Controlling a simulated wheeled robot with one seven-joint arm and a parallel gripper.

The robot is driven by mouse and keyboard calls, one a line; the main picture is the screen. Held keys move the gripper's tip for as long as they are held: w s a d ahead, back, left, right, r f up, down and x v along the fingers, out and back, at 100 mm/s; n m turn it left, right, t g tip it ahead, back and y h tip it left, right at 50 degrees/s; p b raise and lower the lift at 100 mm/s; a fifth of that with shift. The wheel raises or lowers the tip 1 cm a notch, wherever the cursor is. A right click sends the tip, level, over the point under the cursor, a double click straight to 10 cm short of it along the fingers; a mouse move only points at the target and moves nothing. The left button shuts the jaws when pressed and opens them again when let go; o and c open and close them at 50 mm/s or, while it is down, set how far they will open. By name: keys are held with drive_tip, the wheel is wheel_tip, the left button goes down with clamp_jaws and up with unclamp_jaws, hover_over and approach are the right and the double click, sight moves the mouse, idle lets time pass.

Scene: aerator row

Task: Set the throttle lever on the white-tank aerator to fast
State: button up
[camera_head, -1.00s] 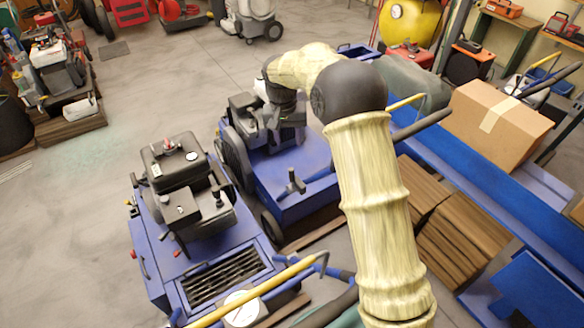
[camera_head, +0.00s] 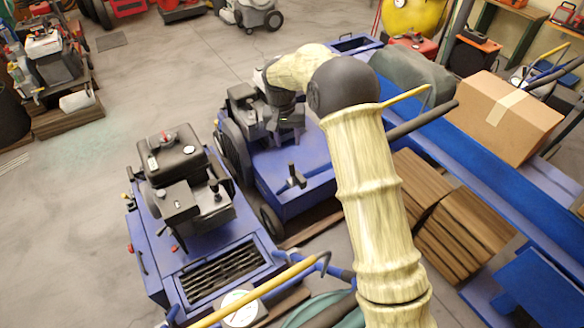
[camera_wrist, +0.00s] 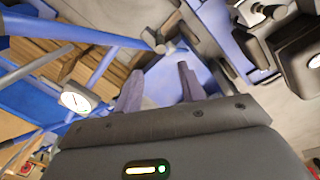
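The far blue aerator (camera_head: 297,200) stands behind the near one in the head view. My arm covers much of its engine (camera_head: 246,108); only a small whitish patch (camera_head: 259,77) shows beside my arm, perhaps its white tank. I cannot make out its throttle lever or the lever's setting. The near blue aerator (camera_head: 150,255) has a black tank (camera_head: 170,152). My gripper (camera_wrist: 160,72) is open in the wrist view, with blue machine surface beyond its two separated fingers and nothing seen between them.
A black T-shaped handle (camera_head: 294,177) stands on the far aerator's deck. Yellow and black bars (camera_head: 258,293) cross near the front, beside a white dial (camera_head: 241,309). A cardboard box (camera_head: 505,115) and wooden slats (camera_head: 460,225) lie at right.

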sight(291, 162)
drive_tip(key=f, duration=0.8)
drive_tip(key=d+f, duration=0.1)
drive_tip(key=f, duration=0.3)
drive_tip(key=shift+f+b, duration=0.35)
drive_tip(key=shift+b, duration=0.05)
drive_tip(key=shift+d+f, duration=0.1)
drive_tip(key=shift+f, duration=0.15)
clamp_jaws()
